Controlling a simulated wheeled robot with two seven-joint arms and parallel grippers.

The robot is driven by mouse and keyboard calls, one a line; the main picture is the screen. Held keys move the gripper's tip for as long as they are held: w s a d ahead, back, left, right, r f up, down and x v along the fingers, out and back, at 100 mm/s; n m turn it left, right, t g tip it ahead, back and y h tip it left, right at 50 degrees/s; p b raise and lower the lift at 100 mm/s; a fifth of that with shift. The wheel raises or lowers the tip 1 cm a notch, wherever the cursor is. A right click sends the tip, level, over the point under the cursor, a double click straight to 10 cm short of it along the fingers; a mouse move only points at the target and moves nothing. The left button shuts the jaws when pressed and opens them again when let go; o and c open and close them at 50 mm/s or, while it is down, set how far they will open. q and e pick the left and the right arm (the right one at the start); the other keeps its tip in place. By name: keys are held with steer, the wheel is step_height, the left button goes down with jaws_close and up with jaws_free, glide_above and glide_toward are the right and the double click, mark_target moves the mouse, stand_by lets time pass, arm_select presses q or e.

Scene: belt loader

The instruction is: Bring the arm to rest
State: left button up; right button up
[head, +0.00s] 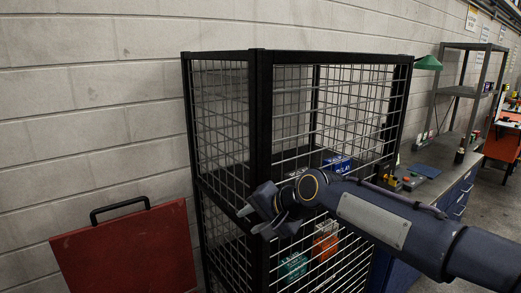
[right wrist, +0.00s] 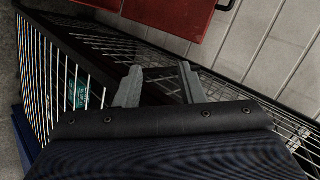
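My right arm comes in from the right in the head view, and my right gripper (head: 259,220) is in front of the black wire cage (head: 260,120). In the right wrist view the two grey fingers of the right gripper (right wrist: 159,88) stand apart with nothing between them. Whether the gripper touches the cage I cannot tell. My left gripper shows in neither view.
The cage holds blue boxes (head: 337,164), a teal box (head: 293,267) and an orange box (head: 325,242). A red panel with a black handle (head: 125,250) stands left of it. A workbench (head: 430,185) stands at the right. A block wall (head: 90,100) is behind.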

steer(key=s+d+f+n+h, duration=0.1)
steer(key=s+d+f+h, duration=0.1)
steer(key=s+d, duration=0.75)
steer(key=s+d+f+n+h, duration=0.1)
steer(key=s+d+f, duration=0.5)
steer(key=s, duration=0.4)
steer(key=s+d+f+n+h, duration=0.1)
steer(key=s+d+f, duration=0.5)
steer(key=s, duration=0.5)
steer(key=shift+s+d+f+n+g+b, duration=0.3)
steer(key=shift+d+f, duration=0.1)
steer(key=shift+f, duration=0.15)
